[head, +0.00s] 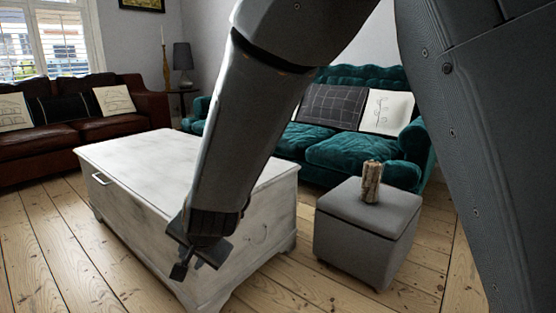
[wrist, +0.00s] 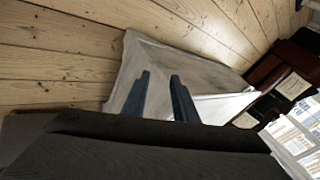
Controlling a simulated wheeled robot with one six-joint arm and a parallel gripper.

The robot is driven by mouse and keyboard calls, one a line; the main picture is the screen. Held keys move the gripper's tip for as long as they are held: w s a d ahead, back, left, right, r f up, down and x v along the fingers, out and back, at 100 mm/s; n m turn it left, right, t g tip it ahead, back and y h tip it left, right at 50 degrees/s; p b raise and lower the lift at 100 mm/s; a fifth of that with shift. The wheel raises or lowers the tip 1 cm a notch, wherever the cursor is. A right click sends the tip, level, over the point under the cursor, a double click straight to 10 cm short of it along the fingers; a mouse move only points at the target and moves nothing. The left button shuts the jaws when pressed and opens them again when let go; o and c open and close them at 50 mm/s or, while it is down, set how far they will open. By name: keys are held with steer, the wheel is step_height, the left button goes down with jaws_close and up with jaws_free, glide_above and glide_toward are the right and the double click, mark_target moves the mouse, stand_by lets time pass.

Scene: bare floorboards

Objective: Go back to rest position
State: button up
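My gripper (head: 190,262) hangs at the end of my arm in the head view, in front of the near end of the white chest (head: 165,155). In the wrist view its two fingers (wrist: 160,98) stand apart with nothing between them, and the chest (wrist: 205,68) lies beyond them. The gripper is open and empty. My arm hides part of the chest and part of the teal sofa in the head view.
A grey ottoman (head: 345,225) with a mottled brown cylindrical object (head: 371,182) on top stands right of the chest. A teal sofa (head: 345,150) is behind, a brown leather sofa (head: 85,135) at left. Bare floorboards (head: 45,250) are clear at front left.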

steer(key=s+d+r+n+g+h+p, duration=0.1)
steer(key=s+d+r+n+g, duration=0.3)
steer(key=s+d, duration=0.7)
steer(key=s+d+r+n+g+h, duration=0.2)
steer(key=s+d+r+n, duration=0.45)
steer(key=s, duration=0.75)
steer(key=d+r+m+p, duration=0.3)
steer(key=d+r+p, duration=0.8)
steer(key=p, duration=0.8)
steer(key=d+r+m+h+p, duration=0.1)
steer(key=d+r+m+p, duration=0.2)
steer(key=d+r+p, duration=0.8)
step_height(320, 180, up, 5)
steer(key=p, duration=0.7)
steer(key=shift+h+p, duration=0.3)
steer(key=shift+p, duration=0.1)
steer(key=shift+w, duration=0.1)
